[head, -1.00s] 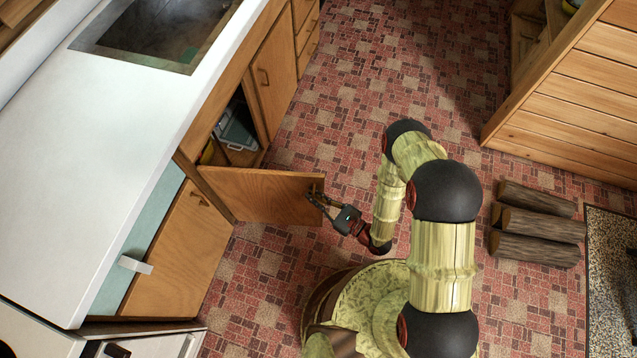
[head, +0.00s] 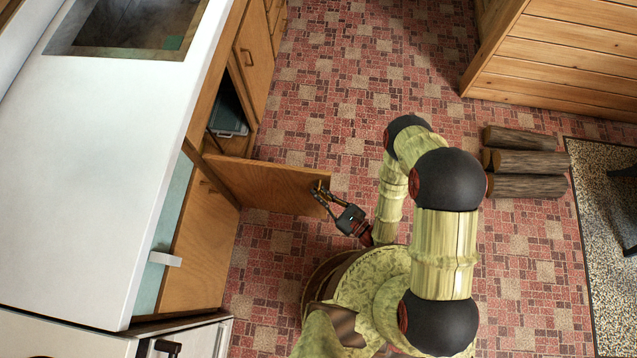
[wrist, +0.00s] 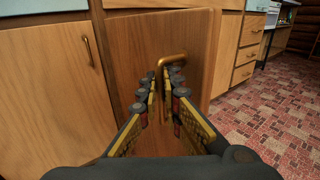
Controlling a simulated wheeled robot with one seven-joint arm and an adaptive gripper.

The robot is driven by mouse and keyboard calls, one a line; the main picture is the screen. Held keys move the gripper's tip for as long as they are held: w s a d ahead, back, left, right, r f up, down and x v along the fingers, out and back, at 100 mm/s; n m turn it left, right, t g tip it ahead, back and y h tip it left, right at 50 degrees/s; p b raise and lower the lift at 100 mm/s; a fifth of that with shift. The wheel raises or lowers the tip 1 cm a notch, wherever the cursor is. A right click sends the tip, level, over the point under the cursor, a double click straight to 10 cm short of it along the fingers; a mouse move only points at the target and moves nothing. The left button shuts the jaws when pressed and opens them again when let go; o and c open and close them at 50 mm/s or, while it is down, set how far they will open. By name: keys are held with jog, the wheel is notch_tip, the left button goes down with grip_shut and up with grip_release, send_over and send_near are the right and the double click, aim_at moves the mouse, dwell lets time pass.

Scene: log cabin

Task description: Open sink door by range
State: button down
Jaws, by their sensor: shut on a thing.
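The sink door (head: 262,186) is a brown wooden cabinet door that stands swung out from the counter front, with the cabinet interior (head: 228,118) showing beyond it. In the wrist view the door's face (wrist: 150,55) fills the middle, with its brass-coloured handle (wrist: 172,60) near the free edge. My gripper (head: 320,190) is at the door's free end, and in the wrist view its fingers (wrist: 160,92) are closed around the handle. The exact contact on the handle is partly hidden by the fingers.
The white counter (head: 110,180) holds a sink (head: 125,25). A neighbouring closed door (head: 255,55) is beyond the opening. The range (head: 185,340) is at the lower left. Logs (head: 525,160) lie on the right by a speckled mat (head: 600,240). Tiled floor between is clear.

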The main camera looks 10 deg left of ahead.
jog(key=c, duration=2.1)
grip_release()
jog(key=shift+d, duration=0.1)
jog(key=shift+o, duration=0.2)
jog(key=shift+r, duration=0.1)
